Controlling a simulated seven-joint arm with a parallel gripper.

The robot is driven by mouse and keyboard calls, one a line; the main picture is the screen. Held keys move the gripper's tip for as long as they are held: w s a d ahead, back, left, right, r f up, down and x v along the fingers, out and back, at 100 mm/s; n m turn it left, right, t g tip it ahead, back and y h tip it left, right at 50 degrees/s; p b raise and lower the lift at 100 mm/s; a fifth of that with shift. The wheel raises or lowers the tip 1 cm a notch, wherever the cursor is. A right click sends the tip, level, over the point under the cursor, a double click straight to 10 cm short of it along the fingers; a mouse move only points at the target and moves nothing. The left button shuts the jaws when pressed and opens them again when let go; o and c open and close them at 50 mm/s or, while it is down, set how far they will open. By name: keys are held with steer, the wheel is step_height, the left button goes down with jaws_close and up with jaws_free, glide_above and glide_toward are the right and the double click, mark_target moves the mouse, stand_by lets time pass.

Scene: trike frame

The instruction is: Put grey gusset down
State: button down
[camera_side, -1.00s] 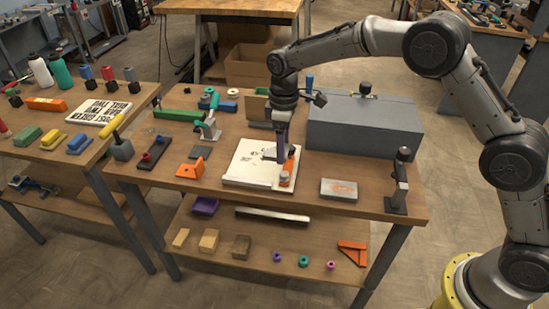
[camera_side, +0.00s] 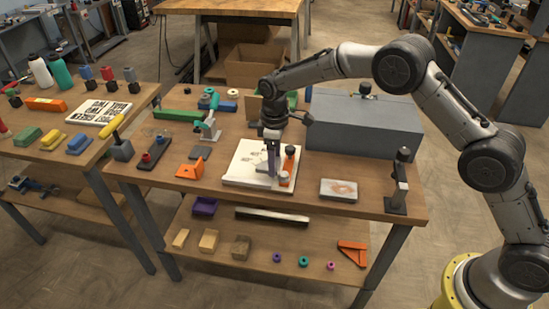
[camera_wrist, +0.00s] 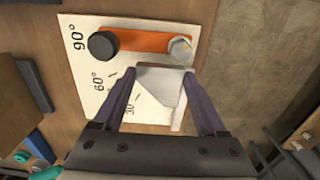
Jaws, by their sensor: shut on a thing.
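The grey gusset (camera_wrist: 158,88) is a flat, angular plate held between the two purple fingers of my gripper (camera_wrist: 160,74). In the side view my gripper (camera_side: 272,172) points down over the white angle board (camera_side: 245,165), low near its surface; whether the gusset touches the board cannot be told. In the wrist view the board (camera_wrist: 88,72) shows 90°, 60° and 30° marks. An orange bar (camera_wrist: 138,41) lies across it, with a black knob (camera_wrist: 103,45) and a grey bolt (camera_wrist: 180,49) at its ends. The gusset's upper edge is close to the bolt.
A large grey box (camera_side: 365,128) stands behind and right of the board. A grey block with a rusty top (camera_side: 339,189) and a dark upright stand (camera_side: 398,185) are to the right. An orange bracket (camera_side: 191,168) and a dark plate (camera_side: 201,153) lie to the left.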

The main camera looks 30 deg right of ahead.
steer(key=shift+f, duration=0.45)
jaws_free()
step_height(320, 180, up, 13)
steer(key=s+d+r+m+t, duration=0.15)
steer(key=s+d+r, duration=0.25)
steer(key=s+r, duration=0.4)
steer(key=s+d+r+m+t, duration=0.1)
steer(key=s+d+r+m, duration=0.2)
steer(key=s, duration=0.6)
steer(key=s+d+r+m+t, duration=0.2)
steer(key=s+d+r, duration=0.15)
steer(key=s, duration=0.55)
steer(key=s+d+f+m, duration=0.1)
steer(key=s+f, duration=0.1)
steer(key=s, duration=0.4)
steer(key=s+d+f+m+t, duration=0.1)
steer(key=s+f, duration=0.2)
steer(key=s, duration=0.3)
steer(key=shift+d+f, duration=0.2)
steer(key=shift+d, duration=0.05)
